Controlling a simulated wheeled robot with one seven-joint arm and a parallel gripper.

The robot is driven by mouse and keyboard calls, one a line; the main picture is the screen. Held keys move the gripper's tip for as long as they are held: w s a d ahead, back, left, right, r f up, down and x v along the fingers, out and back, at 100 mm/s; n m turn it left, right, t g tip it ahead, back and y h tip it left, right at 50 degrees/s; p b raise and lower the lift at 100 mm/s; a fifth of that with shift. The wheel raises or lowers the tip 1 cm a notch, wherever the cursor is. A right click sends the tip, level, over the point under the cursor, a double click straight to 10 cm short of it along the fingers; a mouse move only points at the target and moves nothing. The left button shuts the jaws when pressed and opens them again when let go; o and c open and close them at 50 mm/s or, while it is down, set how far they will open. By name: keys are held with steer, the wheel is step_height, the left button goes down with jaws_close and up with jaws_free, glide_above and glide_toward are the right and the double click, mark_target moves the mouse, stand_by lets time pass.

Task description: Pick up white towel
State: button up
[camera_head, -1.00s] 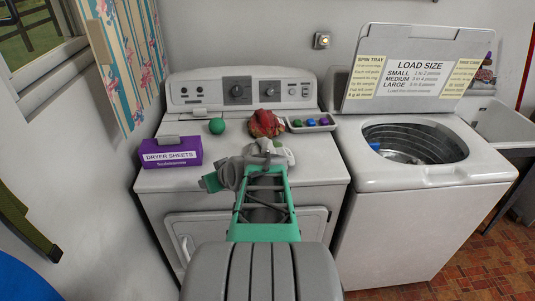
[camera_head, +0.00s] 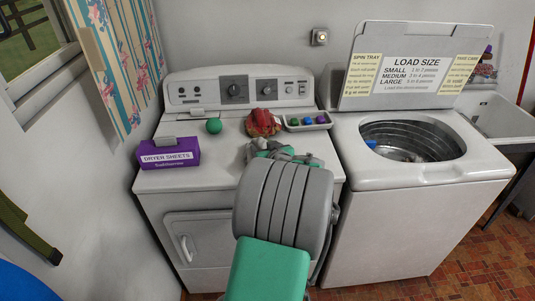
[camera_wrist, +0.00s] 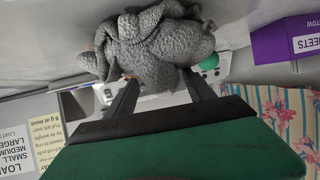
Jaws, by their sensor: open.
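A crumpled, knobbly cloth lies at the top of the wrist view; I take it for the white towel (camera_wrist: 150,40), though it looks grey there. My gripper (camera_wrist: 158,82) is open, its two dark fingers spread and reaching to the towel's near edge. The fingertips overlap the towel in the picture; I cannot tell if they touch it. In the head view my gripper (camera_head: 285,154) is low over the dryer top, mostly hidden behind my arm, and the towel cannot be made out clearly.
On the dryer (camera_head: 205,182) stand a purple dryer sheets box (camera_head: 168,153), a green ball (camera_head: 214,126), a red crumpled item (camera_head: 262,123) and a small tray (camera_head: 308,128) of coloured pieces. The open washer (camera_head: 400,183) stands at right. The dryer's front left top is clear.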

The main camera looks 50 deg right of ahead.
steer(key=shift+w+a+r, duration=0.1)
steer(key=shift+a, duration=0.1)
steer(key=c, duration=0.3)
jaws_close()
